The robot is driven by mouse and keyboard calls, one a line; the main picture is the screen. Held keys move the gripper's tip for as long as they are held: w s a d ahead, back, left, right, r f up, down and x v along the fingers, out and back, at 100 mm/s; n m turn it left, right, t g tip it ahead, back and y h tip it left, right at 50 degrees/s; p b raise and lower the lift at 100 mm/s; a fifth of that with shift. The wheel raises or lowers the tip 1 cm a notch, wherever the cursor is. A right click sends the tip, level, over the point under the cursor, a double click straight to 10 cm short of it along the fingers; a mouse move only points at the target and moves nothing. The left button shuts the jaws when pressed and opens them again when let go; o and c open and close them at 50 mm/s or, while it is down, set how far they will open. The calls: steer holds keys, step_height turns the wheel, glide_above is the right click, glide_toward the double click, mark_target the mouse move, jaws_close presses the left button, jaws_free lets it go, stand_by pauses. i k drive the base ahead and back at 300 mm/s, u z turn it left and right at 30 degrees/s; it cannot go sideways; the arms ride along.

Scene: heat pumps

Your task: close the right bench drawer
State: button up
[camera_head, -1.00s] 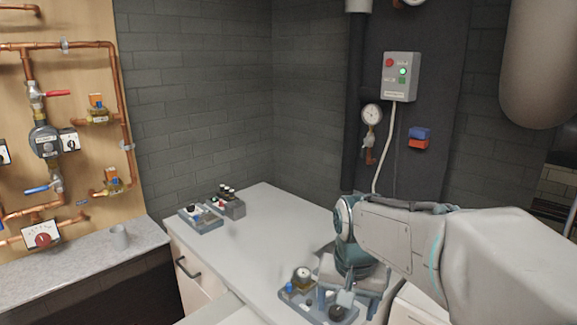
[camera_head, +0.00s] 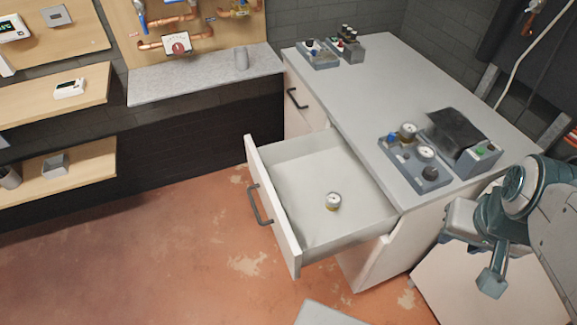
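The right bench drawer (camera_head: 273,212) is pulled well out from the white bench (camera_head: 352,82). Its front panel has a dark bar handle (camera_head: 257,205) and faces left. A small round gauge (camera_head: 333,201) with a brass-coloured base lies inside on the drawer floor. My gripper (camera_head: 491,281) hangs at the lower right, beside the bench's near end, apart from the drawer and its handle. Only a grey-teal end part shows, so its finger opening cannot be made out. I see nothing held in it.
A second drawer handle (camera_head: 297,98) sits on the shut left drawer. On the bench top are a tray of gauges (camera_head: 415,163), a dark-lidded box (camera_head: 468,146) and a far tray (camera_head: 318,55). Wall shelves (camera_head: 75,170) stand at left. The red floor (camera_head: 180,255) before the drawer is clear.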

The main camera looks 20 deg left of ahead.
mark_target(293, 178)
steer(key=k, duration=1.25)
steer(key=u, duration=0.55)
steer(key=i, duration=0.65)
steer(key=u, duration=0.65)
steer(key=i, duration=0.7)
steer(key=z, duration=0.2)
